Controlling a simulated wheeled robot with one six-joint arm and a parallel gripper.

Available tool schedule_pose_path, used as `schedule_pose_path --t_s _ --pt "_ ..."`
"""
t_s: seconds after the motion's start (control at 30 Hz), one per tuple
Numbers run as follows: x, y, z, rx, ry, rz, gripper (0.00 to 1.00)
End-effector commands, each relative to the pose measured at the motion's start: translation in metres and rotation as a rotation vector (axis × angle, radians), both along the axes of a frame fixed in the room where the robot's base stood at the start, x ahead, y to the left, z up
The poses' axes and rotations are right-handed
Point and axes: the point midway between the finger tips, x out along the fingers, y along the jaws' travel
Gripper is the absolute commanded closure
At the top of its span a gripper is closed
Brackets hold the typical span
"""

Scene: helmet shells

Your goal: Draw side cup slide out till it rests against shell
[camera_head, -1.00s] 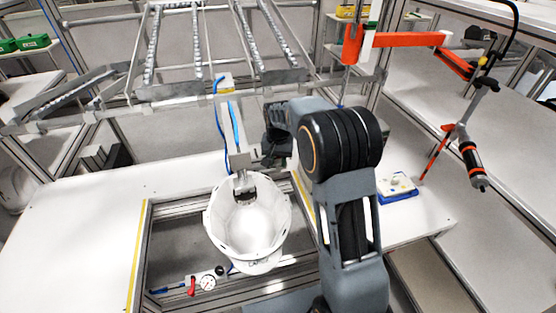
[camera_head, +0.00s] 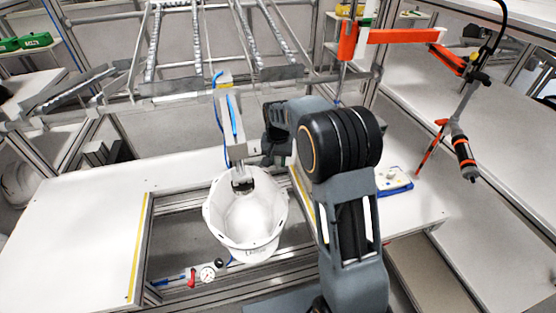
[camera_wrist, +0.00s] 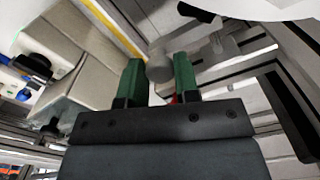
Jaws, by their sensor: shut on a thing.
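The white helmet shell (camera_head: 246,222) sits open side up over the frame in the table, in the head view. A grey upright unit (camera_head: 233,130) with a blue hose stands behind it, its lower end reaching into the shell. My gripper (camera_wrist: 158,78) has its green fingers shut on a small grey rounded knob (camera_wrist: 160,66), which looks like the handle of the side cup slide. In the head view my gripper (camera_head: 276,138) is beside the upright unit, its fingertips hidden behind my arm. The side cup and any contact with the shell cannot be made out.
A pressure gauge (camera_head: 207,274) with a red lever is at the frame's front. A blue and white tray (camera_head: 395,181) lies to the right on the table. A hanging screwdriver (camera_head: 463,155) is further right. The left tabletop (camera_head: 85,225) is clear.

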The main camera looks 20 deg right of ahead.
Motion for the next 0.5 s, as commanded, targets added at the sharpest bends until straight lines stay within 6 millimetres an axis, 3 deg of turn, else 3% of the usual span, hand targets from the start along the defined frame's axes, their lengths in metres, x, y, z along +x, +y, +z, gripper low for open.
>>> schedule_pose_path --t_s 0.03,0.07,0.1,0.3,0.5 --pt "-0.0002 0.0009 -0.0007 0.005 0.000 -0.003 1.00" --pt "-0.0002 0.0003 -0.0007 0.005 0.000 -0.004 0.68" --pt "-0.0002 -0.0002 -0.0008 0.005 0.000 -0.006 0.64" --pt "-0.0003 -0.0023 -0.0010 0.005 0.001 -0.009 0.45" --pt "-0.0003 -0.0018 -0.0009 0.005 0.001 -0.009 0.45"
